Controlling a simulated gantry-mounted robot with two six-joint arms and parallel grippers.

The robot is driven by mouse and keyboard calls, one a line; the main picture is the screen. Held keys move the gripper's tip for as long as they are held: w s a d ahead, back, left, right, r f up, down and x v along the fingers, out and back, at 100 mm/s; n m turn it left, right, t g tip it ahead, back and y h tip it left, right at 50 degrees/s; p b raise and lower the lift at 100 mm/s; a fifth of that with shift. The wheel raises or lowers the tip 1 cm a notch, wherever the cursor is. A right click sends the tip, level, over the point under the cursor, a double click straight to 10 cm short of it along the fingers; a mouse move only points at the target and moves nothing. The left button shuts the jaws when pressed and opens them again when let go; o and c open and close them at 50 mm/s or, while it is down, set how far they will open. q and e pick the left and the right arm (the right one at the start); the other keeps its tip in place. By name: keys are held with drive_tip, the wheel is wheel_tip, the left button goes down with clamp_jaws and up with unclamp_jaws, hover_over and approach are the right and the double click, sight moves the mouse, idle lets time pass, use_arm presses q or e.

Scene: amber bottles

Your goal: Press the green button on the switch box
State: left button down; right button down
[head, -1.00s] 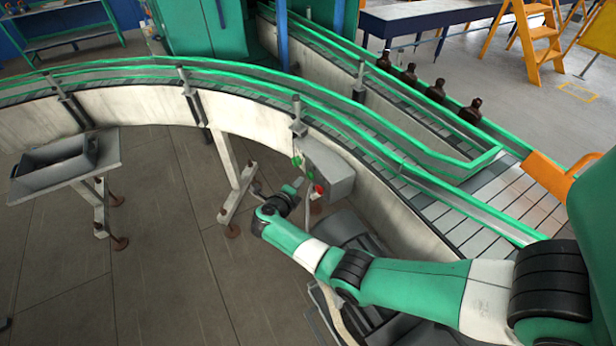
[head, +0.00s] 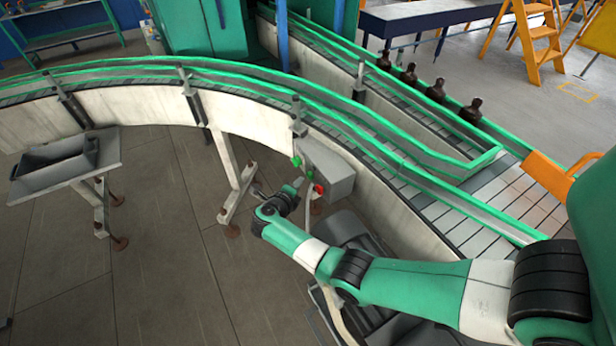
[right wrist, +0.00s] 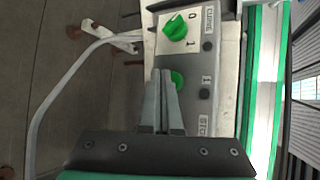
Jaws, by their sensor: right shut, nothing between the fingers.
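The grey switch box (head: 331,170) is fixed to the side of the curved conveyor. In the right wrist view its panel (right wrist: 212,70) carries a green rotary knob (right wrist: 175,26) marked 0 and 1, and a green button (right wrist: 178,78) below it. A red button (head: 319,188) shows at the box's lower front in the head view. My right gripper (head: 297,183) is shut and empty, in front of the box. In the right wrist view its fingertips (right wrist: 161,76) overlap the left side of the green button; I cannot tell whether they touch it. My left gripper is not in view.
The conveyor wall (head: 370,190) and green rails run close behind the box. Several amber bottles (head: 435,91) stand on the far straight conveyor. A grey tray stand (head: 60,178) is at the left. The floor left of my right arm is open.

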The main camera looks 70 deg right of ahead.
idle(0.3)
drive_tip(key=shift+s+d+p, duration=0.3)
drive_tip(key=shift+d+p, duration=0.05)
